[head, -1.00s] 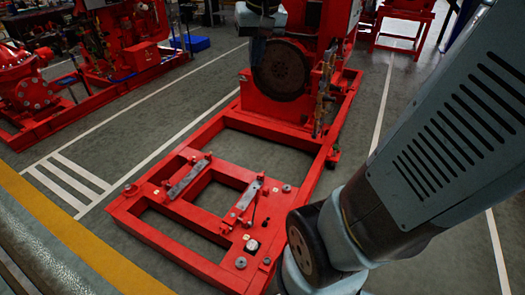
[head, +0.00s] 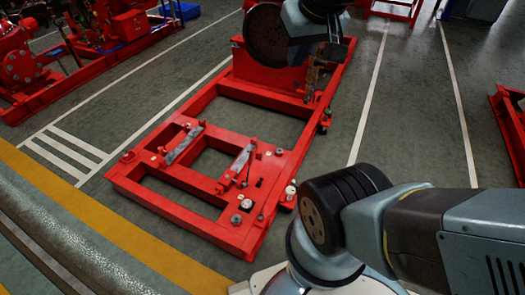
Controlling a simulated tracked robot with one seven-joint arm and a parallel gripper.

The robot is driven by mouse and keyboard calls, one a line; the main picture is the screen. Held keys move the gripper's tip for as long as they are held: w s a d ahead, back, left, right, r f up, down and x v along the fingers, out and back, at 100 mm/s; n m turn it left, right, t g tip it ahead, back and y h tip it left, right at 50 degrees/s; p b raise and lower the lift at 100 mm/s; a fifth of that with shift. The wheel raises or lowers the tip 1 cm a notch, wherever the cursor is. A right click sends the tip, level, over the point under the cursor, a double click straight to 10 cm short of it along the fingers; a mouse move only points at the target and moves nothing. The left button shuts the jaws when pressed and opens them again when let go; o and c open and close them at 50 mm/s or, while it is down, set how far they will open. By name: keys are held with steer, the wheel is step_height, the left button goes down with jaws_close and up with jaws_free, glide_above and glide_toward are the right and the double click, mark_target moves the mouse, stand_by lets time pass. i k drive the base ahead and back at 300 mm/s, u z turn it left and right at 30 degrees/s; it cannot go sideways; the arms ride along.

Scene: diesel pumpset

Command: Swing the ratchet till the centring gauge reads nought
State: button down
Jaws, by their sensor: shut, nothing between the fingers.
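The red pumpset skid (head: 190,203) stretches from the front middle to the back. A large dark flywheel disc (head: 266,35) stands upright on it at the top. The end of my arm hangs at the top, just right of the disc and partly over it. My gripper (head: 302,56) there is dark and small, seems shut and empty, and its fingertips are hard to make out. A thin dark rod (head: 249,170) stands on the skid's front part; I cannot tell whether it is the ratchet. I cannot pick out the centring gauge or its reading.
Two grey bars (head: 184,145) (head: 238,164) lie across the front of the skid. Another red pump unit (head: 100,60) stands at the left, and red framework (head: 512,120) at the right edge. The grey floor right of the skid is clear. My arm's lower links fill the bottom right.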

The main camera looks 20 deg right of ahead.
mark_target(252, 153)
steer(key=z, duration=0.45)
steer(key=k, duration=1)
steer(key=z, duration=0.7)
steer(key=i, duration=1.7)
steer(key=u, duration=0.65)
